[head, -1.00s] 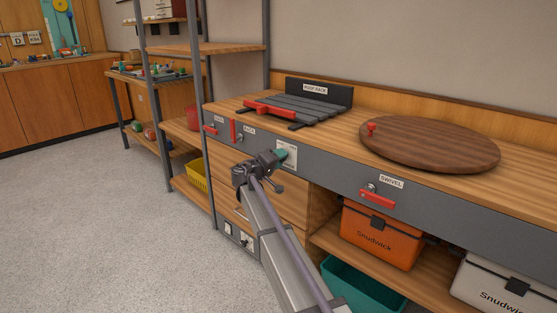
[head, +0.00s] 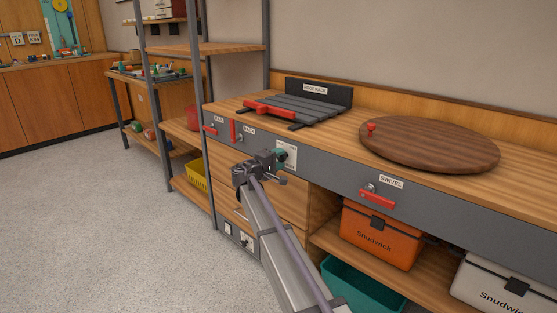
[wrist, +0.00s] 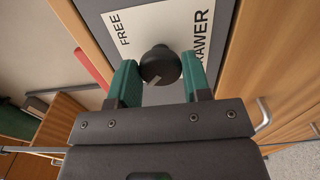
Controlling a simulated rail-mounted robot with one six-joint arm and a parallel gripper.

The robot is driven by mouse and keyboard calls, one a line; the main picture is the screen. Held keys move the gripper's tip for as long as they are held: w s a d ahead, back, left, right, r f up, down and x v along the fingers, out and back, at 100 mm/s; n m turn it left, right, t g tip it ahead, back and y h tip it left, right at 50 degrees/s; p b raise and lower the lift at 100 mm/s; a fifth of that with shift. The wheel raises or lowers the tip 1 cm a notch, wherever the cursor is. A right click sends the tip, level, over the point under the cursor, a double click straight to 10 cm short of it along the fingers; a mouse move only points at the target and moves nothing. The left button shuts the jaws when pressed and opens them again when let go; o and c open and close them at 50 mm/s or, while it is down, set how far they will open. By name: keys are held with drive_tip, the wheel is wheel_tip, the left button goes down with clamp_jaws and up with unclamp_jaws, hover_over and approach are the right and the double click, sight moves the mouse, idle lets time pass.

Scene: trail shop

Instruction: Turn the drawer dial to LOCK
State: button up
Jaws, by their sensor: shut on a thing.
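The drawer dial is a black round knob (wrist: 160,66) on a white plate (wrist: 135,28) lettered "FREE" and "DRAWER" in the wrist view. A pale pointer mark shows at the knob's lower left edge. My gripper (wrist: 158,76) has its two green fingers closed on the knob, one on each side. In the head view my gripper (head: 280,155) is at the grey front panel, over the left part of the white plate (head: 291,153). The knob is hidden there behind my gripper. No LOCK lettering is readable in the wrist view.
Wooden drawers (head: 270,195) lie below the panel. A red handle (head: 377,199) marked "SWIVEL" is to the right. A roof rack (head: 300,107) and a round wooden board (head: 430,145) are on the bench top. The floor (head: 110,220) at left is clear.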

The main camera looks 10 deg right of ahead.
drive_tip(key=o, duration=0.9)
drive_tip(key=v, duration=1)
drive_tip(key=shift+s+a, duration=0.3)
